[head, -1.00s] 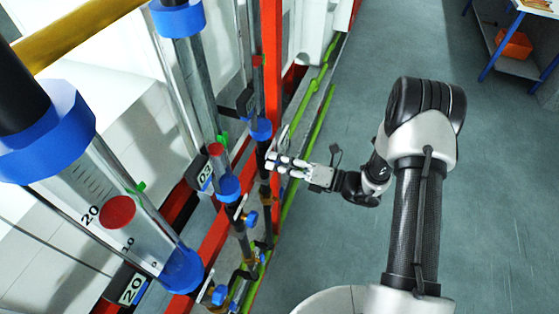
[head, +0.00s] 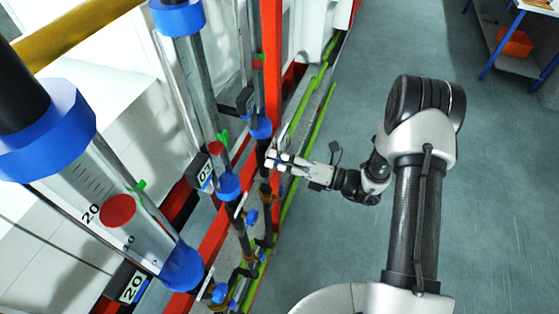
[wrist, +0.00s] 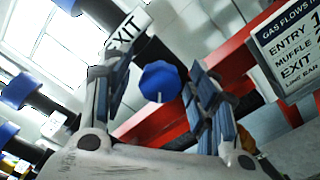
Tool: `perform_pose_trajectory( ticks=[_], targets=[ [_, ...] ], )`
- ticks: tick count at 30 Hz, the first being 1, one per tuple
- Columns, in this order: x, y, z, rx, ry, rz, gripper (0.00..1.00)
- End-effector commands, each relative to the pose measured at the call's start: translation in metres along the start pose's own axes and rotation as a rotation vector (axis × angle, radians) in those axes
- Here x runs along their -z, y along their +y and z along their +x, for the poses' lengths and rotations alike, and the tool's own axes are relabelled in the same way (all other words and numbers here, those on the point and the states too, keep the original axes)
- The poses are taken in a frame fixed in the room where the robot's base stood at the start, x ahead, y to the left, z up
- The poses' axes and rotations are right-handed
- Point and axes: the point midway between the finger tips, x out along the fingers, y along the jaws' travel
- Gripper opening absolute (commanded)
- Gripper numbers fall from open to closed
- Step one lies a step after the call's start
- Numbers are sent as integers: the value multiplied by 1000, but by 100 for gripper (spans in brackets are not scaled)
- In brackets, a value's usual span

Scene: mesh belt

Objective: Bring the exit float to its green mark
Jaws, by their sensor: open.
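My gripper (wrist: 155,88) is open in the wrist view, its two fingers either side of a blue knob (wrist: 160,80). I cannot tell whether they touch it. A white EXIT label (wrist: 124,36) is just above the knob. In the head view my gripper (head: 271,160) is at the foot of the farthest tube, and hides the knob there. That tube's small red float (head: 257,64) is close to its green mark (head: 260,55); they are too small to judge the gap exactly.
Two nearer tubes stand at left, with a large red float (head: 118,210) and a middle one (head: 215,148). Red frame bars (head: 271,70) and green pipes (head: 305,140) run close to my gripper. A gas flows sign (wrist: 290,50) hangs at right.

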Motion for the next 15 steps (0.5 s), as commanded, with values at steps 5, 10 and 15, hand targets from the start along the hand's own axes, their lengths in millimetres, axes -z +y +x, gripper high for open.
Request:
perform_pose_trajectory(
  ticks=[5,10,15],
  targets=[
    [0,0,-2,0,-1,0,54],
    [-1,-1,-20,3,-4,0,54],
    [-2,-1,-57,3,-6,-1,54]
  ],
)
